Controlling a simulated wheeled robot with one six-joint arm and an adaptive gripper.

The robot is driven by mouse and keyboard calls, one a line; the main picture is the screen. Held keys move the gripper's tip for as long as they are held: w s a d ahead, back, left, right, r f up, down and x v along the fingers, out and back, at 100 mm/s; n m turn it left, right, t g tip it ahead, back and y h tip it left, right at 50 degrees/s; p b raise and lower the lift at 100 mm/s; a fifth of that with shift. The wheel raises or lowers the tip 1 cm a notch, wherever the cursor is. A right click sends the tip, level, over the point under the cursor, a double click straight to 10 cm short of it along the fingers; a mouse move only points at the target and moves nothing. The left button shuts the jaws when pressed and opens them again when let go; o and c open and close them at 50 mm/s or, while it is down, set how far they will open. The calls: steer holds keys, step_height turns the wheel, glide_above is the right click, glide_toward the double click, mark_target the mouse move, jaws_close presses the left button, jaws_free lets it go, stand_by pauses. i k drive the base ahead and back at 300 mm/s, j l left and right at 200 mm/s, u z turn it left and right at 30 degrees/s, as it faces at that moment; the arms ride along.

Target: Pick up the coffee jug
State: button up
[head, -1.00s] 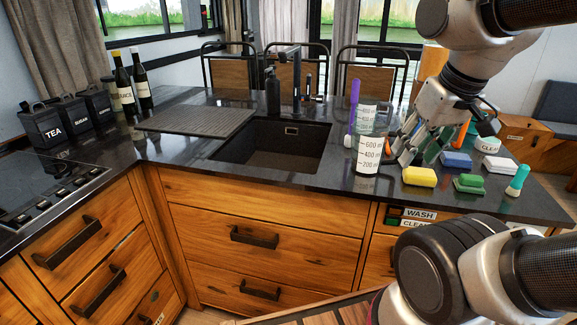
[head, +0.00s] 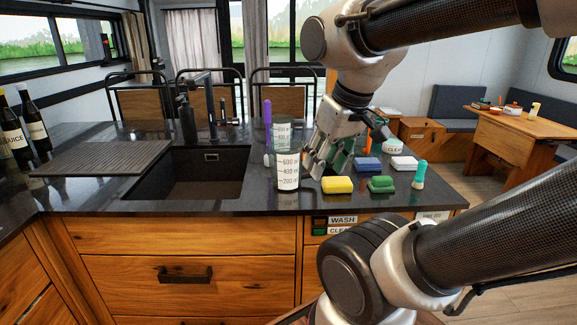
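A clear jug (head: 287,172) with printed volume marks stands upright at the front of the counter, just right of the sink. I cannot tell whether a finger touches the jug.
A yellow sponge (head: 337,185), a green sponge (head: 381,184), a pale block (head: 404,163) and a teal-capped bottle (head: 419,174) stand right of the jug. The sink (head: 190,175) lies left. A labelled tub (head: 393,146) stands behind.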

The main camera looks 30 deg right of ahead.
mark_target(286, 156)
steer(key=i+j+z, duration=0.1)
steer(key=j+z, duration=0.25)
steer(key=j, duration=0.15)
steer(key=j+z, duration=0.35)
steer(key=j, duration=0.2)
steer(key=j+z, duration=0.35)
steer(key=j, duration=0.2)
